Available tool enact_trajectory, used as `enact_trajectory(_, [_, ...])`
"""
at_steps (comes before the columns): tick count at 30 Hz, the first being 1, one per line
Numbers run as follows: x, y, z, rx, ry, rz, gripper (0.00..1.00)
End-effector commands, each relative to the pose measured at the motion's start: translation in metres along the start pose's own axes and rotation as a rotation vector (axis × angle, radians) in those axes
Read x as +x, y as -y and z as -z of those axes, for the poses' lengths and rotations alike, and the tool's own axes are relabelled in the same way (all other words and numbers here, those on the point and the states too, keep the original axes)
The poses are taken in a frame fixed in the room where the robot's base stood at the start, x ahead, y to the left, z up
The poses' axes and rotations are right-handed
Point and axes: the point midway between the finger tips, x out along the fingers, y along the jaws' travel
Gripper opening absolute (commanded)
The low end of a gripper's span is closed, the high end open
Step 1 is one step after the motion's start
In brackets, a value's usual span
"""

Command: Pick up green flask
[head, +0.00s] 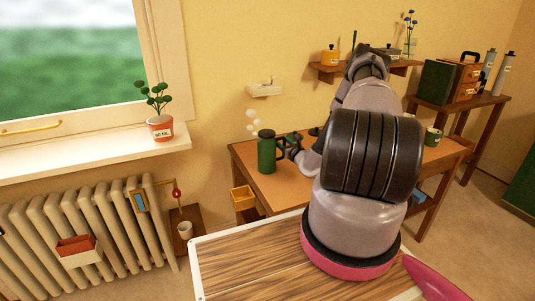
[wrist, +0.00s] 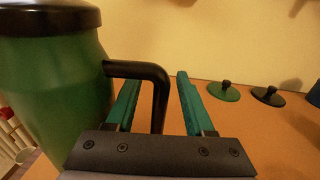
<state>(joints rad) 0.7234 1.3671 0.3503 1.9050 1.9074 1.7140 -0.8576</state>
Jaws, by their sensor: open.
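The green flask (head: 266,155) stands upright on the desk (head: 290,190), near its left end. It has a black lid and a black handle. In the wrist view the flask body (wrist: 55,85) fills the left side. My gripper (wrist: 157,80) is open, with one teal finger on each side of the handle's upright part (wrist: 160,100). The left finger is in the gap between handle and body. I cannot tell whether either finger touches the handle. In the head view my gripper (head: 287,147) is small, just right of the flask, and my arm hides part of the desk.
A green lid (wrist: 224,91) and a black lid (wrist: 269,96) lie on the desk to the right of my gripper. A green mug (head: 432,137) stands at the desk's right end. A wall shelf (head: 325,73) is above.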

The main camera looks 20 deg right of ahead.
Motion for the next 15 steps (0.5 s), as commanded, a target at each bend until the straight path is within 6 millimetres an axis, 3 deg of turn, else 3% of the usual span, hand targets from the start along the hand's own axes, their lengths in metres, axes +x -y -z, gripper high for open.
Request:
enact_trajectory(7, [0.0024, -0.0002, 0.0001, 0.001, 0.000, 0.000, 0.53])
enact_trajectory(8, [0.0023, -0.0002, 0.0001, 0.001, 0.000, 0.000, 0.46])
enact_trajectory(11, [0.0022, -0.0002, 0.0001, 0.001, 0.000, 0.000, 0.07])
enact_trajectory(12, [0.0022, -0.0003, 0.0001, 0.001, 0.000, 0.000, 0.00])
enact_trajectory(15, [0.0021, -0.0002, 0.0001, 0.001, 0.000, 0.000, 0.00])
